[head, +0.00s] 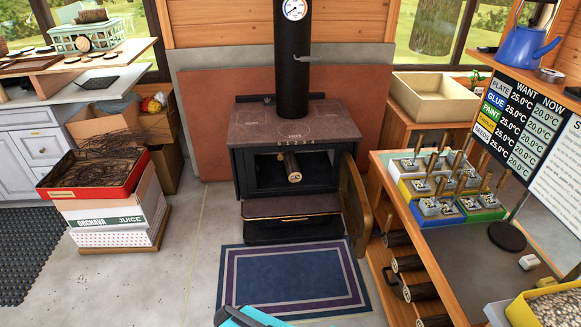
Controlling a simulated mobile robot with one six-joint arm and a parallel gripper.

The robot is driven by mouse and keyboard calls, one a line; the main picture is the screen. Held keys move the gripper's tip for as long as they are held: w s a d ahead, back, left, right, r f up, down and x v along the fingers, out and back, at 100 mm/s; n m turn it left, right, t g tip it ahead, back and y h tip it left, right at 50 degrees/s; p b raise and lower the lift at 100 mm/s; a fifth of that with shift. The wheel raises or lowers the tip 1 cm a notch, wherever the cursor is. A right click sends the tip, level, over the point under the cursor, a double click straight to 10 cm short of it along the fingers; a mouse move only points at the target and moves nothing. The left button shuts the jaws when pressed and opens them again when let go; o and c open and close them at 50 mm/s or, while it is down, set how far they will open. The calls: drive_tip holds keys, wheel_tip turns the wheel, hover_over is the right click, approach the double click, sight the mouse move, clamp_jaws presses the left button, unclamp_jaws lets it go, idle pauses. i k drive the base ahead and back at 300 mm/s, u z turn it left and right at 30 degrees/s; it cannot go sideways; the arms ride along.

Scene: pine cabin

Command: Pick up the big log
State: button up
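Several dark-barked logs lie in the open side of the wooden bench at right, one above another: an upper log (397,239), a second log (408,263), a thicker-looking log (420,291) and a lowest log (437,321) cut by the frame edge. Another log (292,167) lies inside the black stove (290,125), its pale end facing out. I cannot tell surely which log is the biggest. Only a teal and black part of my arm shows at the bottom edge. My gripper's fingers are not visible.
The stove door (356,207) stands open to the right. A red tray (92,174) of twigs sits on stacked boxes at left. Tools in coloured trays (438,185) stand on the bench.

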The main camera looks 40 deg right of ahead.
sight(293, 173)
drive_tip(key=u, duration=0.05)
drive_tip(key=i, duration=0.9)
drive_tip(key=z, duration=0.05)
